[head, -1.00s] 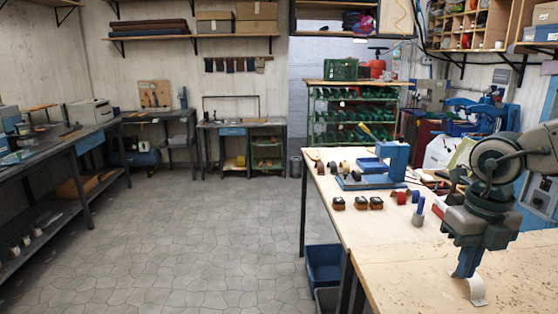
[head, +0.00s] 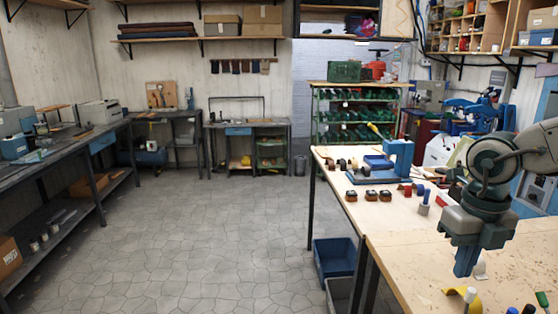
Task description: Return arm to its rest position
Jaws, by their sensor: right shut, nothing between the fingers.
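My right gripper (head: 466,262) is at the right of the head view, pointing down over the near part of the wooden workbench (head: 400,262). Its blue fingers are closed together with nothing between them. A pale curved piece (head: 481,270) lies just behind the fingertips, partly hidden by them and apart from the grip. My left gripper and arm are not in the picture.
A yellow piece (head: 462,301) and small capped items lie at the near bench edge. A blue press (head: 398,158) and several small brown blocks stand farther along. A blue bin (head: 333,257) sits below. The floor (head: 190,240) at left is clear.

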